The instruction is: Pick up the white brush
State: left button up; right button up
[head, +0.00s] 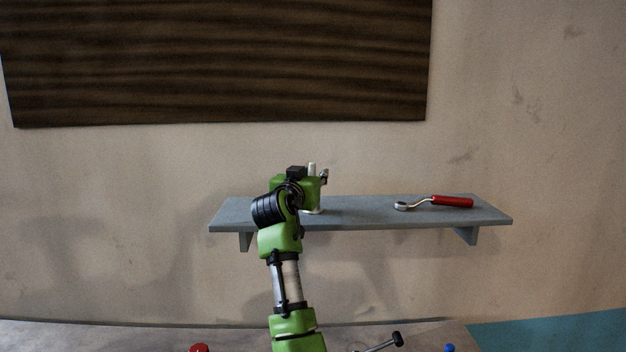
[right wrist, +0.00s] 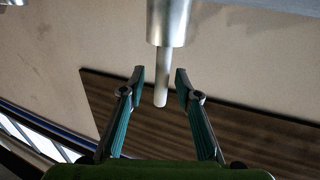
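The white brush (head: 312,168) stands upright on the grey wall shelf (head: 360,218), mostly hidden behind my right arm. Its pale top shows above my right gripper (head: 324,176) and a bit of its white base shows below. In the right wrist view, which looks upside down, a thin pale handle (right wrist: 161,90) comes out of a thicker silvery body (right wrist: 168,22). My right gripper's fingers (right wrist: 160,78) are open, one on each side of the handle, with gaps visible on both sides. My left gripper is out of view.
A ring-ended tool with a red handle (head: 452,202) lies on the shelf to the right. A dark wooden panel (head: 220,60) hangs above. A red item (head: 199,348), a black-ended rod (head: 398,339) and a blue item (head: 449,348) show at the bottom edge.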

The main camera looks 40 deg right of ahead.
jog(key=shift+w+d+f, duration=0.1)
jog(key=shift+w+d, duration=0.05)
jog(key=shift+w, duration=0.05)
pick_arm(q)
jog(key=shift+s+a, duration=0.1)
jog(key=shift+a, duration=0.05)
pick_arm(e)
grip_shut()
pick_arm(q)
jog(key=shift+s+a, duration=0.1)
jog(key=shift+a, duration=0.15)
